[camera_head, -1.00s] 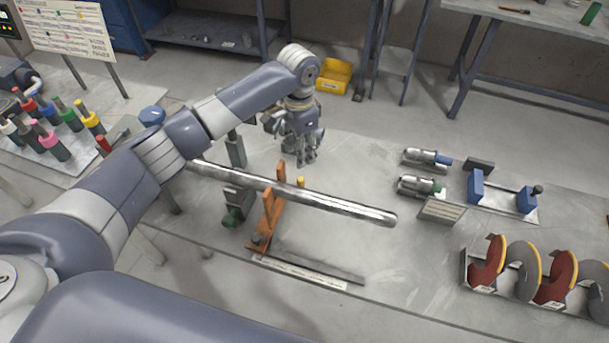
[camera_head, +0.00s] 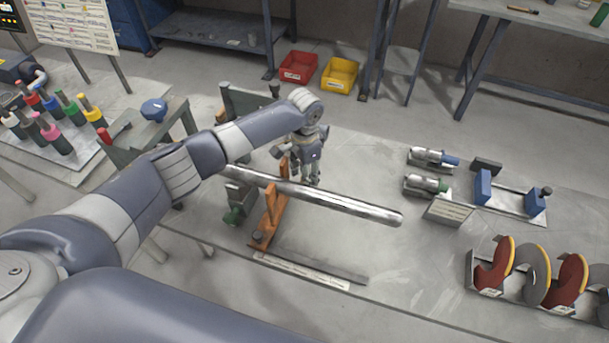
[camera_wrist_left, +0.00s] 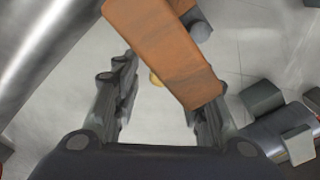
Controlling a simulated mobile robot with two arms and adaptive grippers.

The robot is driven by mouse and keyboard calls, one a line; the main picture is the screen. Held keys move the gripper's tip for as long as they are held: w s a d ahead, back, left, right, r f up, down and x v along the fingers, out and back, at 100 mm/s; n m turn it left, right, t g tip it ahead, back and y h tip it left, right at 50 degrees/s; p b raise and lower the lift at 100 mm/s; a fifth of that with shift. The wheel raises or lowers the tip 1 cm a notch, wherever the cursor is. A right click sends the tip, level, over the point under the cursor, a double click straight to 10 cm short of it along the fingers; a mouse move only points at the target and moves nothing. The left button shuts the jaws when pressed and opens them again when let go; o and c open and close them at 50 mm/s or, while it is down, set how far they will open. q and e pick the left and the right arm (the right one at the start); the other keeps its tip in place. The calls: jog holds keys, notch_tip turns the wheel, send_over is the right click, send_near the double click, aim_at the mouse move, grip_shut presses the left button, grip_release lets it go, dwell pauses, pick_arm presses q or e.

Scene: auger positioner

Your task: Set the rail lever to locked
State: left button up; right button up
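An orange stand on the bench carries a long metal tube (camera_head: 340,203); its near orange post (camera_head: 268,217) and far orange post (camera_head: 284,167) show in the head view. My left gripper (camera_head: 309,180) is just beyond the tube, beside the far post. In the left wrist view my gripper (camera_wrist_left: 164,85) is open, with an orange piece (camera_wrist_left: 165,50) crossing between its fingers, its end near the right finger. I cannot tell the rail lever's position. My right gripper is out of view.
Two metal cylinders (camera_head: 430,157) and a blue-ended fixture (camera_head: 483,187) lie on the bench to the right. A rack of red and grey auger pieces (camera_head: 497,266) stands at the front right. The bench middle right of the tube is clear.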

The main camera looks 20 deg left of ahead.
pick_arm(q)
jog(key=shift+f, duration=1)
grip_shut()
